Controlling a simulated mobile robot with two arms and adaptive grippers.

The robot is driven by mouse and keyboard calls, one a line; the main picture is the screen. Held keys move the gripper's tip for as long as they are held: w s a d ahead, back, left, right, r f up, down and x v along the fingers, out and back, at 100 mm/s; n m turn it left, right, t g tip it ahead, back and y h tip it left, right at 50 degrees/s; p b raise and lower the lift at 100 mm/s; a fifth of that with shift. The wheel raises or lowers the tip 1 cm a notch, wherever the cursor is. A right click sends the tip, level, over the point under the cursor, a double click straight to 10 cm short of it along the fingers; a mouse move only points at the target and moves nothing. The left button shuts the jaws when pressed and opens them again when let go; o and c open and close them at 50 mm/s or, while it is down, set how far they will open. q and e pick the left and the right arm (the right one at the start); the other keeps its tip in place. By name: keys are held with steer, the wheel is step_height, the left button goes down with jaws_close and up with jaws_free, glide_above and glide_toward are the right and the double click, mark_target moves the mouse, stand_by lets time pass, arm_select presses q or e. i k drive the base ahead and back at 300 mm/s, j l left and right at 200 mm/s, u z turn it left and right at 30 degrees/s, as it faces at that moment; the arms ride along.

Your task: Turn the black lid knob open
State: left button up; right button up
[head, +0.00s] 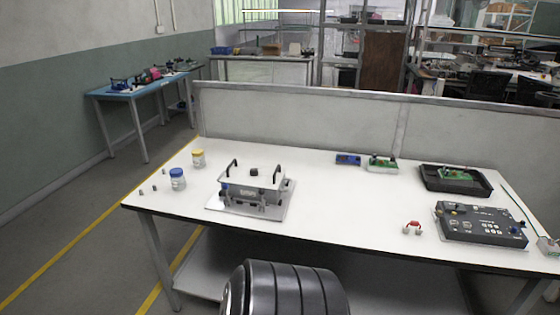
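A small black knob (254,171) sits on the middle of the pale lid of a grey box-like device (252,188). The device stands on a thin light plate (216,207) on the left half of the white table (335,210). The lid looks shut, and the knob's turn position is too small to tell. Neither of my grippers shows in the head view.
A black control box (480,224), a black tray (455,181) and a small red-handled part (412,228) lie to the right. A grey partition (300,120) closes the table's back.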

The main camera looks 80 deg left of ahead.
mark_target(253, 172)
steer(key=k+u, duration=0.1)
steer(key=u, duration=2.75)
steer(key=j+z, duration=0.1)
steer(key=z, duration=0.3)
steer(key=i+j+z, duration=0.1)
steer(key=z, duration=0.35)
steer(key=j+z, duration=0.2)
steer(key=z, duration=0.2)
